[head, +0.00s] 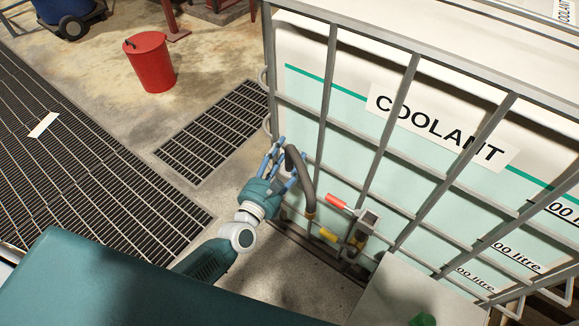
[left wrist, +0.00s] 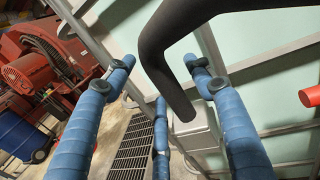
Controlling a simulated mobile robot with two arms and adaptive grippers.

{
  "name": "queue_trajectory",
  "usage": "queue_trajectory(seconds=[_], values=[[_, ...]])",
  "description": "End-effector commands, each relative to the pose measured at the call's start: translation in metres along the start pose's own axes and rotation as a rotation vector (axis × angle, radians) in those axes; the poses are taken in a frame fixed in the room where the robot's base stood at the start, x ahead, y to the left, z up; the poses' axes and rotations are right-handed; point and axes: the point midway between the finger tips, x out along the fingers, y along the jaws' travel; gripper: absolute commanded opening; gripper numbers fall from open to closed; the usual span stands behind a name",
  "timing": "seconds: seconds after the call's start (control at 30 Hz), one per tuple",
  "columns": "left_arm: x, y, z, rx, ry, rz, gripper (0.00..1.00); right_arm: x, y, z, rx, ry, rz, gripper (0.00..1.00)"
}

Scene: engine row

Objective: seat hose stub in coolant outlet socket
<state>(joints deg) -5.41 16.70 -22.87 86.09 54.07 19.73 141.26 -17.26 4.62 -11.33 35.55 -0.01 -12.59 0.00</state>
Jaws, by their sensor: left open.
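The hose stub (head: 304,178) is a dark grey bent tube beside the caged coolant tank (head: 350,119). A valve (head: 357,232) with a red handle (head: 336,201) sits low on the tank. I cannot clearly make out the socket. My right gripper is not in view.
The tank's grey bars (head: 330,90) stand close beside the gripper. A red bin (head: 150,62) stands on the floor at the upper left, near floor grates (head: 213,130). A pale block (head: 400,295) is at the lower right. Floor left of the gripper is clear.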

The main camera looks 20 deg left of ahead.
Motion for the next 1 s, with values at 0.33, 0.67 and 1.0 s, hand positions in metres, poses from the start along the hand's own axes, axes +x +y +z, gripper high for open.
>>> queue_trajectory(seconds=[0.33, 0.67, 1.0], values=[[0.0067, 0.0002, -0.0005, 0.0, 0.001, 0.0, 0.48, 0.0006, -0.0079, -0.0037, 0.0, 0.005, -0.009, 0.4], [0.0065, 0.0002, -0.0004, 0.001, 0.001, 0.0, 0.0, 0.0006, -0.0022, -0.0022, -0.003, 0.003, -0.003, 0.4], [0.0074, 0.0004, 0.0046, 0.0, -0.005, 0.002, 0.0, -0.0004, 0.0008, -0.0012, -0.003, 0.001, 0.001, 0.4]])
